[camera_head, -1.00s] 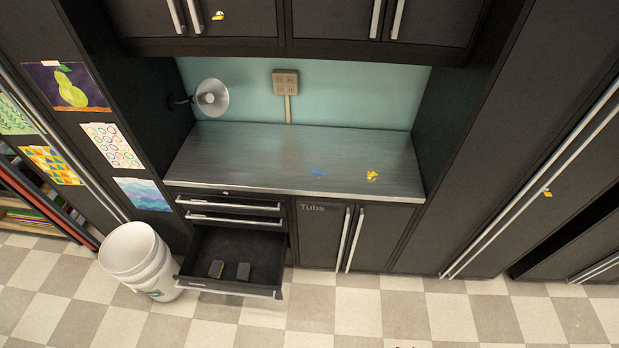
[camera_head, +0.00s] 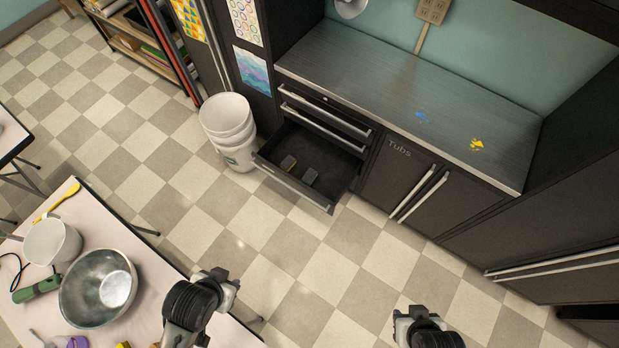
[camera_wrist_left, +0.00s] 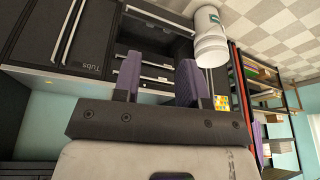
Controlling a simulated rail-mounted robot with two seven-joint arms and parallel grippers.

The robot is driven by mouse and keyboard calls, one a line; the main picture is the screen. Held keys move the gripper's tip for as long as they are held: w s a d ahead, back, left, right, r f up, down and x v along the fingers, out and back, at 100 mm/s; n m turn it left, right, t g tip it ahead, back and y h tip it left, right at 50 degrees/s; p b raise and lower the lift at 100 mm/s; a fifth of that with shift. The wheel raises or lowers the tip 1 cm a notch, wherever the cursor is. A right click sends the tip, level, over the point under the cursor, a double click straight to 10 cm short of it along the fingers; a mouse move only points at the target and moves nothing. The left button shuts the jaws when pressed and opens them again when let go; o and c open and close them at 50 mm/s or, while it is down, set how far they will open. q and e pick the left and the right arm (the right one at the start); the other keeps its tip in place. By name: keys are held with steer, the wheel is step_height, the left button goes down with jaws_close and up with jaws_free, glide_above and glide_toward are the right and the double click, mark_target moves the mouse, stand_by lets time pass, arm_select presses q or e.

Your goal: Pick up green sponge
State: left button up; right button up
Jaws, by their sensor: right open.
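My left gripper (camera_head: 217,281) is at the bottom of the head view, well short of the drawer. In the left wrist view its two purple-padded fingers (camera_wrist_left: 158,80) stand apart with nothing between them. My right gripper (camera_head: 413,316) is at the bottom right, open, far from the blocks.
White stacked buckets (camera_head: 229,133) stand left of the drawer. A metal counter (camera_head: 400,95) is above it, with cupboard doors (camera_head: 405,175) to its right. A table (camera_head: 70,205) with a metal bowl (camera_head: 98,287) is at lower left. Checkered floor between is clear.

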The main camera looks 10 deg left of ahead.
arm_select(q)
steer(key=shift+o, duration=0.3)
steer(key=o, duration=1)
steer(key=shift+a, duration=0.15)
